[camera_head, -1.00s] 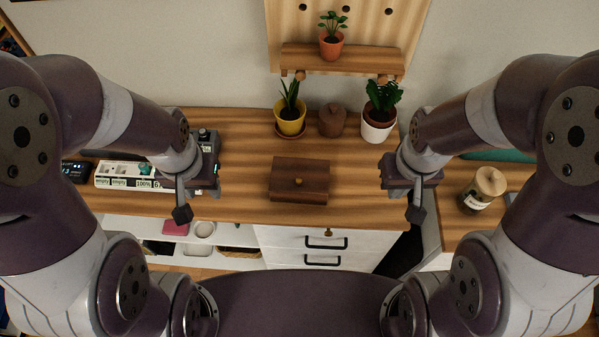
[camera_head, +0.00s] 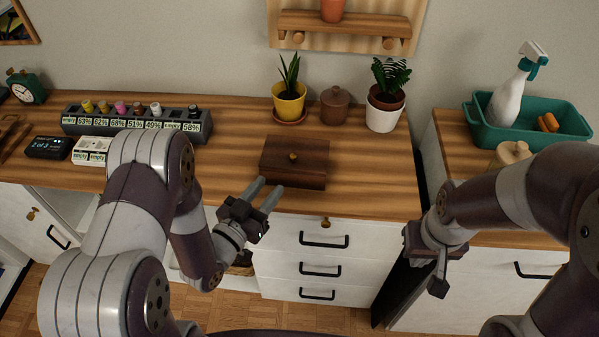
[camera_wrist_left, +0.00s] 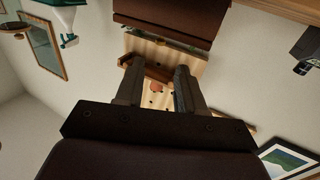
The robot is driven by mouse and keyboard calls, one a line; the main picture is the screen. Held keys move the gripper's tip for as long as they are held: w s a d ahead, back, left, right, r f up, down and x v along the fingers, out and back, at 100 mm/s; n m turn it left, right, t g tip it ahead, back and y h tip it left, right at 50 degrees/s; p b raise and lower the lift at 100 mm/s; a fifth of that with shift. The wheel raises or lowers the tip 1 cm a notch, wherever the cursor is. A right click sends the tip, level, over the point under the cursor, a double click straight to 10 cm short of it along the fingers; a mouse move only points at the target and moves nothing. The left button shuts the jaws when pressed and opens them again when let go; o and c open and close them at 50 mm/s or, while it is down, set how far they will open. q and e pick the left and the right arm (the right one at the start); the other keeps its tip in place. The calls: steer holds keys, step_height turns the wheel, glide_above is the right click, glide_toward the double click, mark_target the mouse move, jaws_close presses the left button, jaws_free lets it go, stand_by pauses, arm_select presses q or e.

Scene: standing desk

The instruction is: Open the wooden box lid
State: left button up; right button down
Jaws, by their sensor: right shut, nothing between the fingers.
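The wooden box (camera_head: 296,170) is dark brown and stands shut on the desk near its front edge, with a small brass knob (camera_head: 293,157) on its lid. My left gripper (camera_head: 269,188) is open and empty, just off the box's front left corner, its fingers pointing toward the box. In the left wrist view the two fingers (camera_wrist_left: 158,70) are apart, and a dark brown block, likely the box (camera_wrist_left: 165,22), is just beyond them. My right gripper (camera_head: 438,280) is shut and empty, low at the right, away from the box.
A yellow plant pot (camera_head: 289,106), a brown lidded jar (camera_head: 334,104) and a white plant pot (camera_head: 383,114) stand behind the box. A grey bottle rack (camera_head: 130,122) is at left. A teal tray (camera_head: 482,130) is on the right counter. The desk beside the box is clear.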

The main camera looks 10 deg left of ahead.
mark_target(292, 158)
arm_select(q)
steer(key=x, duration=1.2)
steer(key=shift+r, duration=0.1)
steer(key=shift+s, duration=0.1)
jaws_close()
